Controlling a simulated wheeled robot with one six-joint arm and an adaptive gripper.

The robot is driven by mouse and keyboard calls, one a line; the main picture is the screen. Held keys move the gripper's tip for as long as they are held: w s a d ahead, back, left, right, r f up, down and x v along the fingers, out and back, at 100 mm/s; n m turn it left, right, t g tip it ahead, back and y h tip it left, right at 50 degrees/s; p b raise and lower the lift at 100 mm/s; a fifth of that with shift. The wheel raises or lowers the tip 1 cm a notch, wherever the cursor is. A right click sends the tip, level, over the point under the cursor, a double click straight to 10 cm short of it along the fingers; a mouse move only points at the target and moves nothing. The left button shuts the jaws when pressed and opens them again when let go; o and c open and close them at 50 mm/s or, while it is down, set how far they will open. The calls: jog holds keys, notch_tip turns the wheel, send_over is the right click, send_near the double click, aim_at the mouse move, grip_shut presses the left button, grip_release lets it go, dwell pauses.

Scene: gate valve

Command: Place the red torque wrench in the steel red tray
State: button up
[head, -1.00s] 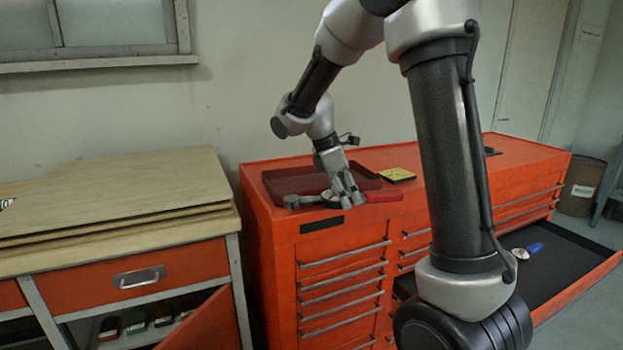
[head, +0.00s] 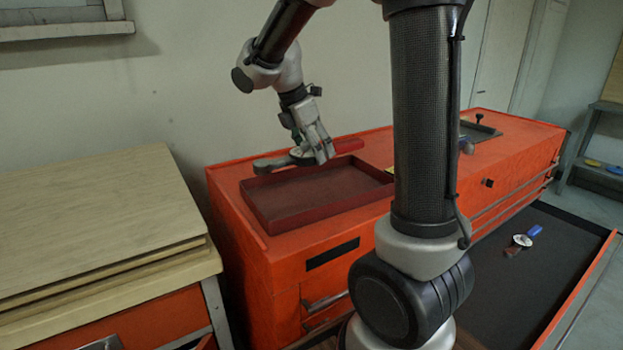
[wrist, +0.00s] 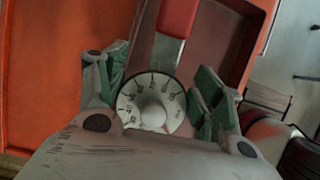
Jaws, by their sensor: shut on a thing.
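The red torque wrench has a grey head (head: 271,165), a round dial and a red handle (head: 348,145). My gripper (head: 318,157) is shut on the wrench near its dial, holding it roughly level, above the back part of the steel red tray (head: 330,188). The tray is shallow, dark red and empty, on the orange cabinet top. In the wrist view the white dial (wrist: 152,103) is between my green-padded fingers, and the red handle (wrist: 178,18) extends away over the tray (wrist: 212,45). The wrench head is hidden in that view.
The orange cabinet (head: 235,235) has an open drawer (head: 510,285) at right holding a dial tool with a blue part (head: 532,231). A wooden-topped bench (head: 95,220) stands at left. A dark tray-like item (head: 478,131) lies at the cabinet's far end.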

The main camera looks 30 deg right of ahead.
aim_at(319, 184)
notch_tip(319, 184, down, 7)
jog(key=shift+s+r, duration=0.1)
jog(key=shift+s, duration=0.05)
jog(key=shift+f, duration=0.3)
jog(key=o, duration=1.8)
